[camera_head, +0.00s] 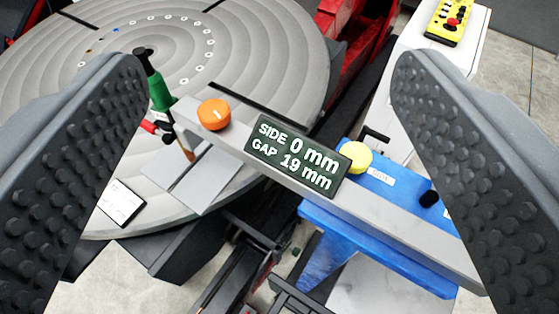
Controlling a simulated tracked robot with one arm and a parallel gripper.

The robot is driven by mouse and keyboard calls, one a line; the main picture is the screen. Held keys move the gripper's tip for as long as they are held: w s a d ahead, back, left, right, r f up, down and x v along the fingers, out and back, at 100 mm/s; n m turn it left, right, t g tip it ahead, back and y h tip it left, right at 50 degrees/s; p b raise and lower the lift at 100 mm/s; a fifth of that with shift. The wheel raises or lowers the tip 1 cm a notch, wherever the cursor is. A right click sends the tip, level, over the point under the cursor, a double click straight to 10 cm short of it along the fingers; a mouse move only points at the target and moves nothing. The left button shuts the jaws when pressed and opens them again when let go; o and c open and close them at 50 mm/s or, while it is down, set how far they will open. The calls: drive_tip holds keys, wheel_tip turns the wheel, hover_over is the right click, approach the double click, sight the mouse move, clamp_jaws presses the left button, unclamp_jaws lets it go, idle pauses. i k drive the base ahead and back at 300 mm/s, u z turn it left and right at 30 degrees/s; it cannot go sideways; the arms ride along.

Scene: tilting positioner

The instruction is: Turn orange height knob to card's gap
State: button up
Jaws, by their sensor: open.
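The orange height knob (214,114) sits on top of a grey bar (372,203), near the bar's left end. A dark display (298,158) on the bar reads SIDE 0 mm and GAP 19 mm. A small white card (121,204) lies at the turntable's lower edge; its writing is too small to read. A green-handled torch (158,90) hangs at the bar's left end, its tip over grey plates (191,177). My gripper (265,85) is open, its studded fingers at the left and right of the picture. The knob lies between them in the picture, apart from both.
A blue stand (345,245) carries the bar. The round grey turntable (270,45) fills the upper left. A yellow control box (457,20) rests on a white cabinet at the upper right.

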sight(214, 114)
drive_tip(key=u, duration=0.2)
drive_tip(key=k, duration=0.9)
drive_tip(key=u, duration=0.7)
drive_tip(key=i, duration=1)
drive_tip(key=z, duration=0.05)
